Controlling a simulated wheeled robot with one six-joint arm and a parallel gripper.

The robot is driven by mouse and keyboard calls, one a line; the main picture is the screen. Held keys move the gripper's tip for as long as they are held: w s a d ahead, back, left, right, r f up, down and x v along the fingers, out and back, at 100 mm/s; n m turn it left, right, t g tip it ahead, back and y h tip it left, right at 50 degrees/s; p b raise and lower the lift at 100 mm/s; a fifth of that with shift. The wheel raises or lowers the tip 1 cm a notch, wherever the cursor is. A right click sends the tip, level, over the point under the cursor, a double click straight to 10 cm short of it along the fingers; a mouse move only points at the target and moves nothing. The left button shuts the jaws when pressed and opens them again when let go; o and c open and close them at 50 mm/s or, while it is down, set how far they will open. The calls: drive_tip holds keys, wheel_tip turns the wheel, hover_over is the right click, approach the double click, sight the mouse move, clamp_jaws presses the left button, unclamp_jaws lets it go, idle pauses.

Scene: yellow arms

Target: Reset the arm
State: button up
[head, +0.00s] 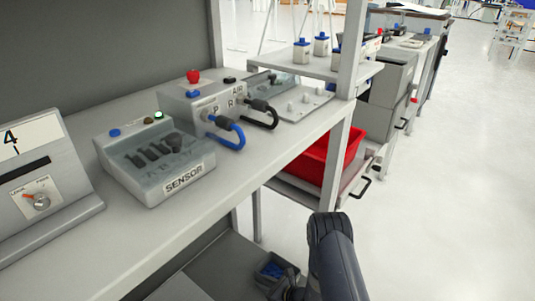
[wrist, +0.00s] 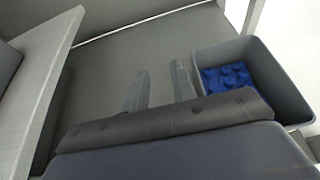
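My arm shows in the head view as a dark link (head: 338,262) at the bottom, in front of the workbench and low beside it. My gripper (wrist: 160,70) shows in the wrist view with its two grey fingers apart and nothing between them. The fingers point over a plain grey surface, just left of a grey bin (wrist: 285,85) with blue pieces (wrist: 228,77) in it. In the head view the fingers cannot be made out.
The workbench (head: 215,205) carries a sensor box (head: 155,160), a box with blue and black cables (head: 205,105) and a panel marked 4 (head: 40,185). The floor (head: 450,190) at right is clear.

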wheel_tip(320, 180, down, 7)
drive_tip(key=shift+r+b, duration=0.1)
drive_tip(key=shift+b, duration=1)
drive_tip(key=shift+a, duration=0.1)
